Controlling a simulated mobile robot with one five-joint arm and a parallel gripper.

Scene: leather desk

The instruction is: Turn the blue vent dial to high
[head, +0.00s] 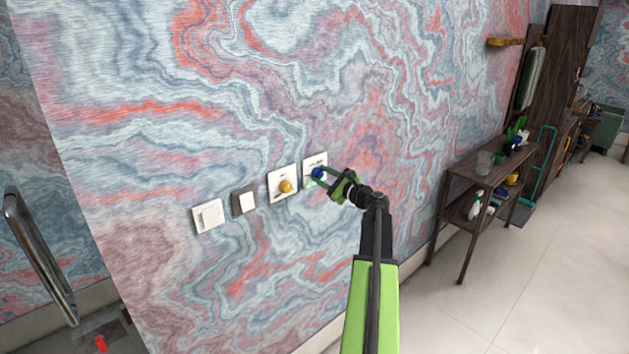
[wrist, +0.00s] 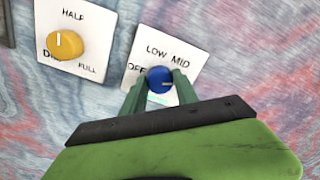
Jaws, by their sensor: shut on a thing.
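The blue vent dial (wrist: 159,77) sits on a white wall plate with OFF, LOW and MID printed around it. A pale mark on the dial points to the right, below MID. The lower right of the plate is hidden by my gripper, and no HIGH label shows. In the head view the blue dial (head: 318,172) is on the rightmost plate of the row. My gripper (wrist: 160,88) is shut on the dial, with one green finger on each side. It also shows in the head view (head: 323,178), reaching in from the right.
A yellow dial (wrist: 65,45) on its own plate, marked HALF and FULL, is close on the left. Two switch plates (head: 208,216) (head: 244,200) are farther left. A dark shelf (head: 470,180) with several items stands along the wall at right. The floor (head: 530,270) before it is clear.

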